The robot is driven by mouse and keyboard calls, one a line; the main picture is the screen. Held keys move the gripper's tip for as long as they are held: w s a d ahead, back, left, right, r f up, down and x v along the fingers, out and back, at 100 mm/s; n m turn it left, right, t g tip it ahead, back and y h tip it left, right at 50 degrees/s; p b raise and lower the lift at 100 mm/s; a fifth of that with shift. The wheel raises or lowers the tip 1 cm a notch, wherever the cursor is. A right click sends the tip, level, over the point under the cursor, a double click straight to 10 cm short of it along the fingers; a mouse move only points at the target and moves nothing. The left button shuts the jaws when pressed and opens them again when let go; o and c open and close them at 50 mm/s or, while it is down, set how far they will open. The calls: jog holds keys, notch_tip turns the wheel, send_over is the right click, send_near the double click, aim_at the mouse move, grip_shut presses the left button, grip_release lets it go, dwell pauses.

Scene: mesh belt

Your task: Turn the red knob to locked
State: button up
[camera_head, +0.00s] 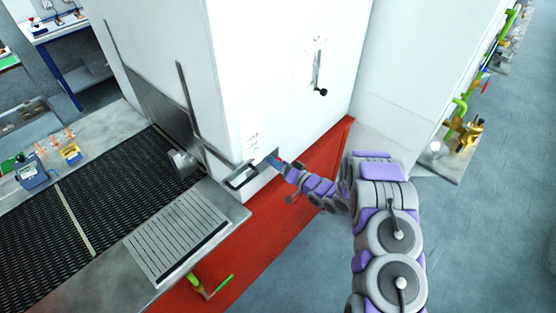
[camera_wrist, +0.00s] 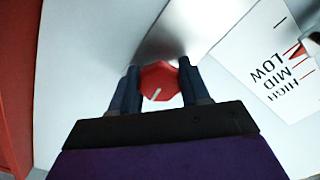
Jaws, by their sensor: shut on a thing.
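The red knob (camera_wrist: 160,78) shows in the wrist view, faceted, with a short white pointer line on its face. My gripper (camera_wrist: 158,72) has one dark finger on each side of the knob and is shut on it. In the head view my gripper (camera_head: 272,161) reaches the lower part of the white cabinet (camera_head: 270,60), just right of a dark handle. The knob cannot be made out there, and no mark reading locked is legible in either view.
A sign (camera_wrist: 275,70) reading LOW, MID, HIGH is beside the knob. A lever (camera_head: 318,75) with a black ball sits higher on the cabinet. The dark mesh belt (camera_head: 75,215) lies left. Red floor (camera_head: 235,245) runs along the cabinet base. Open grey floor (camera_head: 480,220) lies right.

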jog(key=shift+w+d+r+m+p, duration=0.15)
jog(key=shift+w+r+m+p, duration=0.25)
jog(key=shift+m, duration=0.2)
jog(key=o, duration=1)
jog(key=shift+f, duration=0.25)
jog(key=shift+o, duration=0.2)
jog(key=shift+s, duration=0.2)
jog(key=shift+f, duration=0.1)
jog(key=shift+s+d, duration=0.2)
jog(key=shift+d, duration=0.1)
jog(key=b+v, duration=0.1)
jog(key=v, duration=1.5)
jog(key=shift+s+d+b, duration=0.2)
jog(key=shift+d+b, duration=0.1)
